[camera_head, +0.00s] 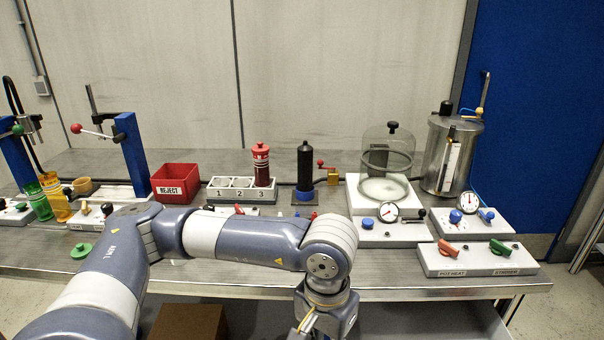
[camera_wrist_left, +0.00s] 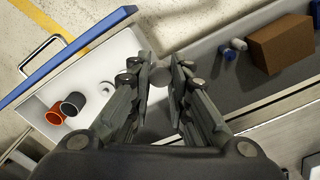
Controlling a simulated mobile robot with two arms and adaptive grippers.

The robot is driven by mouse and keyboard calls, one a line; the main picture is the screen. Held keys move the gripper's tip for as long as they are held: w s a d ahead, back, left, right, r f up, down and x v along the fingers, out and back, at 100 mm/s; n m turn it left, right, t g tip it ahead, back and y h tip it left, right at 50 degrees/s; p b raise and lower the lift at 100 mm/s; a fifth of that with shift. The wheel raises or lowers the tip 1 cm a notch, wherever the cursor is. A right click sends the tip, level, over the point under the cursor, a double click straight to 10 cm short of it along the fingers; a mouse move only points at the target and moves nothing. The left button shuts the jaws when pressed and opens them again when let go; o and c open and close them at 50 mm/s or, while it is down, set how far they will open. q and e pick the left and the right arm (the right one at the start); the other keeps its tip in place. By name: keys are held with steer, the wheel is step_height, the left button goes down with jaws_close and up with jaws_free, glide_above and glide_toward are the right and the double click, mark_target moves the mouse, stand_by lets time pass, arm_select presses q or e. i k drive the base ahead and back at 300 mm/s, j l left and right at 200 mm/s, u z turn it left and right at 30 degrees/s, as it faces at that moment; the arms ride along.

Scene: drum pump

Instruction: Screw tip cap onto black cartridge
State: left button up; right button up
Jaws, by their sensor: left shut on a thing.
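The black cartridge (camera_head: 304,165) stands upright in a blue holder (camera_head: 304,196) on the bench in the head view, its narrow end up. My left arm reaches across the front of the bench, and its gripper is below the head picture. In the left wrist view my left gripper (camera_wrist_left: 162,68) points down toward a drawer. It is shut on a small pale round thing (camera_wrist_left: 161,74), mostly hidden between the fingers. I cannot tell for certain that this is the tip cap. My right gripper is in neither view.
An open white drawer (camera_wrist_left: 40,112) with a blue front holds an orange ring (camera_wrist_left: 56,117) and a dark ring (camera_wrist_left: 72,103). A brown box (camera_wrist_left: 281,45) lies beside it. On the bench are a red reject bin (camera_head: 175,183), a numbered rack (camera_head: 222,197) and a glass chamber (camera_head: 387,160).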

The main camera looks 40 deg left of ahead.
mark_target(305, 152)
steer(key=u, duration=2.15)
steer(key=i+j, duration=0.25)
steer(key=i, duration=0.15)
